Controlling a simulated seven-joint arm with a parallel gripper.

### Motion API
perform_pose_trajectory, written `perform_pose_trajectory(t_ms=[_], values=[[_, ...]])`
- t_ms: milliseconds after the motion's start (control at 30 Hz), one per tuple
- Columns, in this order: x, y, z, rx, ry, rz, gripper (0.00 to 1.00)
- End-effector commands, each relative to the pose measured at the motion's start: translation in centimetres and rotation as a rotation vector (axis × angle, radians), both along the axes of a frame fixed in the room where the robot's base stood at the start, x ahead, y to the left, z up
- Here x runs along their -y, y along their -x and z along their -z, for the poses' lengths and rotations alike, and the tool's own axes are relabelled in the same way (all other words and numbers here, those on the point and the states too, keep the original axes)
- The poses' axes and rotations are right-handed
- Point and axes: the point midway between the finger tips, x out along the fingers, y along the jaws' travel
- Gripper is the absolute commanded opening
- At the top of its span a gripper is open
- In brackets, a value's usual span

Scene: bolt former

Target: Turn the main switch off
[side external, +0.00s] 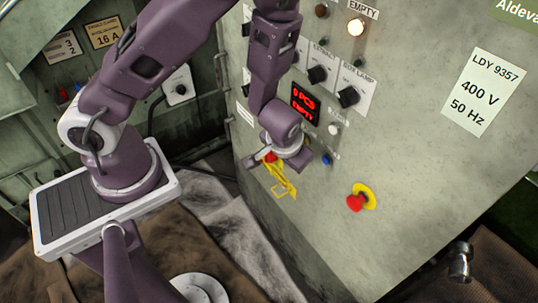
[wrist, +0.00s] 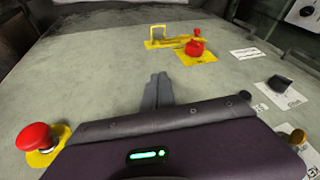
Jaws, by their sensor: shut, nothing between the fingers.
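The red switch knob (wrist: 195,47) sits on a yellow plate (wrist: 197,58) on the grey panel, with a yellow bracket (wrist: 160,36) beside it in the wrist view. I take this to be the main switch. My gripper (wrist: 158,76) is shut and empty, its fingers together. It points toward the switch, below and left of the knob in the wrist view, with a visible gap. In the side external view, my gripper's hand partly covers the red knob (side external: 270,157), and the yellow bracket (side external: 284,188) hangs below it.
A red mushroom button (side external: 357,203) on a yellow disc stands out from the panel; it also shows at the wrist view's lower left (wrist: 33,138). Black rotary knobs (side external: 348,97), a red-lettered display (side external: 304,103) and a blue button (side external: 327,159) are near my gripper. The lower panel is mostly bare.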

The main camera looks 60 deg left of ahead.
Motion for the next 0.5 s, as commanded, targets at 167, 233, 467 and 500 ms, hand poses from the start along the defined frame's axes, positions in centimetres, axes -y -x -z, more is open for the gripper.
perform_pose_trajectory(t_ms=[167,233,467,500], values=[[-3.6,0.6,4.4,0.03,-0.21,0.035,0.0],[-4.2,0.5,4.8,0.038,-0.235,0.039,0.0],[-6.0,-0.8,7.7,0.037,-0.239,0.038,0.0],[-6.4,-1.1,8.4,0.036,-0.239,0.036,0.0]])
